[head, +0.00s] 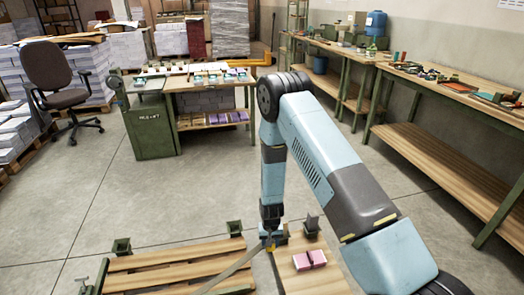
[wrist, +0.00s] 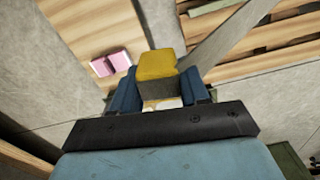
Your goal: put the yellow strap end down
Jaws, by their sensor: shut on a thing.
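My gripper (wrist: 168,92) is shut on the yellow strap end (wrist: 156,64), a yellow block between its blue fingers in the wrist view. In the head view the gripper (head: 271,240) is small, low in the middle, near the left edge of a light wooden board. The grey strap (head: 230,275) runs from the gripper down to the left across a slatted wooden pallet. It also shows in the wrist view (wrist: 225,45), running to the upper right. Whether the strap end touches anything beneath it I cannot tell.
The slatted pallet (head: 175,262) has green corner posts. Pink blocks (head: 309,260) lie on the wooden board (head: 318,280) beside it. A green-legged table (head: 210,85) stands behind, a long workbench (head: 455,93) at right, an office chair (head: 60,85) at left. The middle floor is clear.

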